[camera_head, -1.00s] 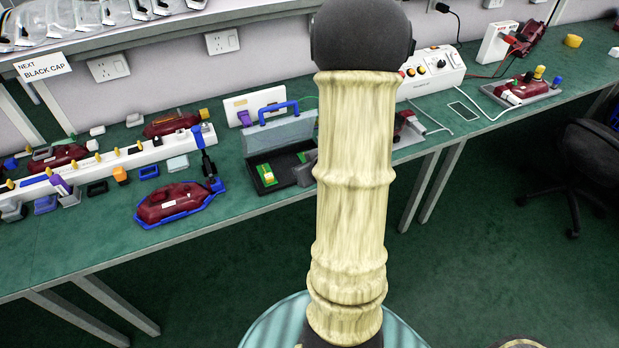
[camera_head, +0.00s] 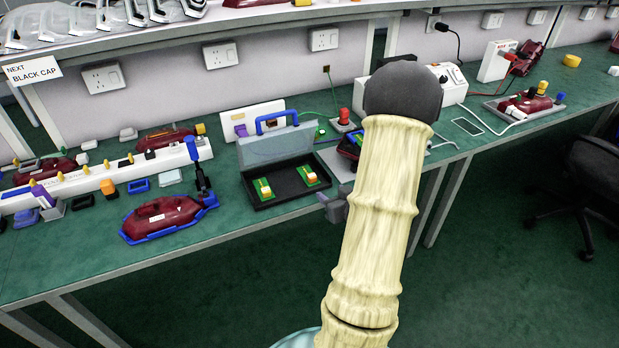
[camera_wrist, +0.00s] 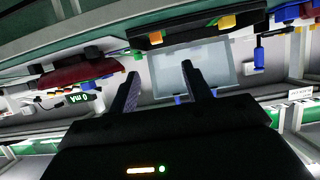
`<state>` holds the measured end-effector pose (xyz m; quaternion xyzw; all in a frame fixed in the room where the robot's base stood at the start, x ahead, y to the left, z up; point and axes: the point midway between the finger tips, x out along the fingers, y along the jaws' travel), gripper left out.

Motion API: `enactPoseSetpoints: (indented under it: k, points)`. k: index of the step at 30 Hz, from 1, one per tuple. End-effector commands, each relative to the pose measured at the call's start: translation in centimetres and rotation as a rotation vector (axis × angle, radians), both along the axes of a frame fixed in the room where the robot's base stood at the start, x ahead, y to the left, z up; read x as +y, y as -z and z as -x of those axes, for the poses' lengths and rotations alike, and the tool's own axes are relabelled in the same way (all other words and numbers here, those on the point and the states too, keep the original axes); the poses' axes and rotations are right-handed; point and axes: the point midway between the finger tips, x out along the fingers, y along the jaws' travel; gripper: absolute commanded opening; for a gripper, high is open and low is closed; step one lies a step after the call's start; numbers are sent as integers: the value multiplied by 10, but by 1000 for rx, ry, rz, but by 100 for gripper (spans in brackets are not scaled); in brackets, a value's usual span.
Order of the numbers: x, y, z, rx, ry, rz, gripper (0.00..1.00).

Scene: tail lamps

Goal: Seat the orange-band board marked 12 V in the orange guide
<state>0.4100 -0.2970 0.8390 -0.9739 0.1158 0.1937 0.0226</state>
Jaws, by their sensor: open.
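A black tray (camera_head: 285,190) with a raised clear lid and blue handle holds two green boards. The right board (camera_head: 312,178) has an orange-looking band; the left board (camera_head: 263,191) has a yellower one. The 12 V marking is too small to read. In the wrist view, which looks upside down, the orange piece (camera_wrist: 156,38) and yellow piece (camera_wrist: 226,22) show in the tray. My gripper (camera_wrist: 160,69) is open and empty, apart from the boards, its fingers showing against the pale lid. A small orange block (camera_head: 108,187) lies on the bench; I cannot tell if it is the guide.
A dark red lamp in a blue cradle (camera_head: 165,218) stands left of the tray, with a tall blue-and-black clamp. A long white strip (camera_head: 95,178) with yellow pegs is behind it. Green bench surface (camera_head: 60,250) is clear at the front left.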

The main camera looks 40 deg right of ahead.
Motion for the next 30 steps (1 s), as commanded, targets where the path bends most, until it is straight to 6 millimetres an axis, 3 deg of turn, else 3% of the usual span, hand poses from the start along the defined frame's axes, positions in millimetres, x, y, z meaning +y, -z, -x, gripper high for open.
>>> enactPoseSetpoints:
  k: [16, 30]
  points:
    - [-20, 37, -86, -1, -2, -1, 49]
    - [-23, 41, -96, 0, -1, -1, 49]
